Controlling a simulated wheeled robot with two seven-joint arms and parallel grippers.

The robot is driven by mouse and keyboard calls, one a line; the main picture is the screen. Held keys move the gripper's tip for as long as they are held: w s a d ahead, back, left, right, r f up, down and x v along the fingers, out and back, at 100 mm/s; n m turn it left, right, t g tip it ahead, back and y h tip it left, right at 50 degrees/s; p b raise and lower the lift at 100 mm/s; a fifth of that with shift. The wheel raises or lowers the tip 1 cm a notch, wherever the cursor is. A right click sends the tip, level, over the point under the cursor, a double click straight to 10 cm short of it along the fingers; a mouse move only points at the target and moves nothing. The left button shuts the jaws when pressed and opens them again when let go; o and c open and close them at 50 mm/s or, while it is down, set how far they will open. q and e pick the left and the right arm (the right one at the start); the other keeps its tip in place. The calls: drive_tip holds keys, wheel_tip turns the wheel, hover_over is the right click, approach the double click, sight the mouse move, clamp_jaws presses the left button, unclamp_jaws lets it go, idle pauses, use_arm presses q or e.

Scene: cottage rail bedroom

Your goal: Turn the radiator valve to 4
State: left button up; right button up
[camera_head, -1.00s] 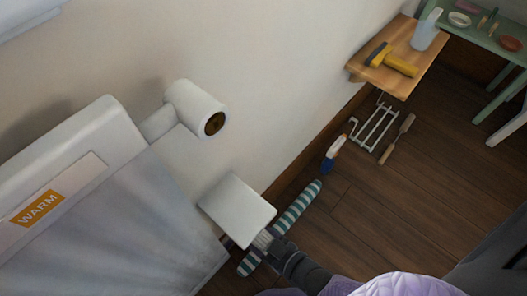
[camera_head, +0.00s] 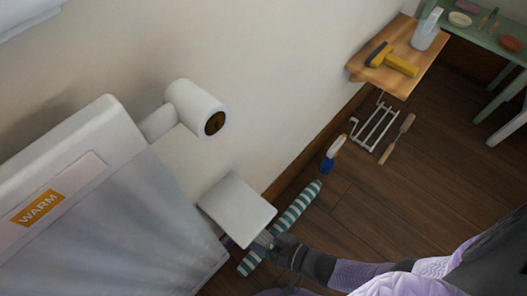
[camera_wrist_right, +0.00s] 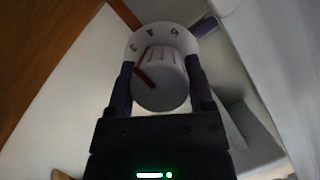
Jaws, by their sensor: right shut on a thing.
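The radiator valve (camera_wrist_right: 163,84) is a white ribbed knob with a red pointer line, in the right wrist view. Numbers stand on the white collar (camera_wrist_right: 143,44) behind it, small and dim; the red line points to the upper left, but I cannot tell surely at which number. My right gripper (camera_wrist_right: 160,76) is shut on the knob, one dark finger on each side. In the head view my right gripper (camera_head: 266,243) is at the lower edge of a white square block (camera_head: 238,208), and the knob is mostly hidden there. My left gripper is not in view.
The white radiator (camera_head: 130,210) with a WARM label fills the left. A white cylinder (camera_head: 196,106) with a brown end juts out above. A striped roll (camera_head: 296,210) lies on the floor behind my gripper. A wooden shelf (camera_head: 415,62) holds a yellow-handled tool (camera_head: 392,60).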

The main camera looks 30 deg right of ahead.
drive_tip(key=shift+m+y, duration=0.8)
drive_tip(key=shift+m, duration=0.7)
